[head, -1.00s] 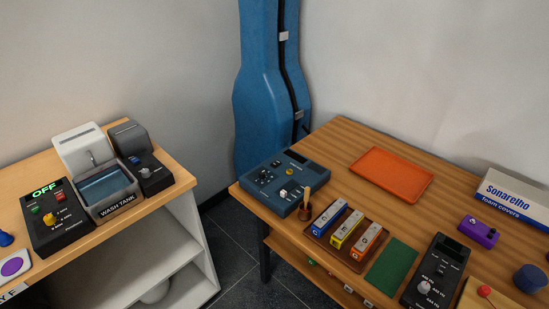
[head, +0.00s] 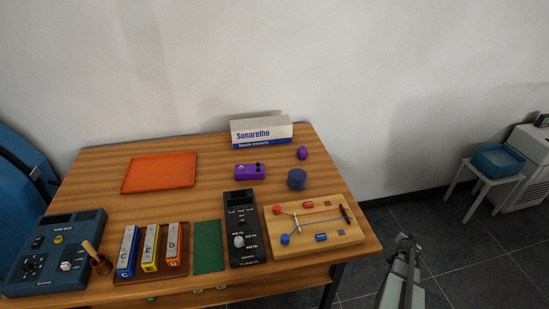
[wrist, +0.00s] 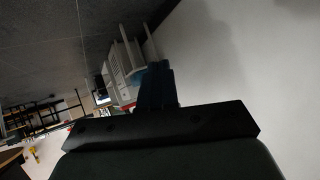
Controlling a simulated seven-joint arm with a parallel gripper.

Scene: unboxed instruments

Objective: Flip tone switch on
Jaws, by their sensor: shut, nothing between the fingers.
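A black instrument (head: 247,256) with a pale knob and "Hz" markings stands front centre. I cannot tell any switch's position at this size. My gripper (head: 406,243) is right of the table, above the floor, far from both instruments. It is shut and empty; its fingers (wrist: 157,85) point away from the table in the wrist view.
On the wooden table (head: 110,205) are an orange tray (head: 159,173), lettered bars (head: 152,248), a green mat (head: 208,247), a purple box (head: 249,171), a blue cylinder (head: 297,179), a circuit board (head: 337,235) and a carton (head: 261,132). A stool with a blue bin (head: 498,160) stands far right.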

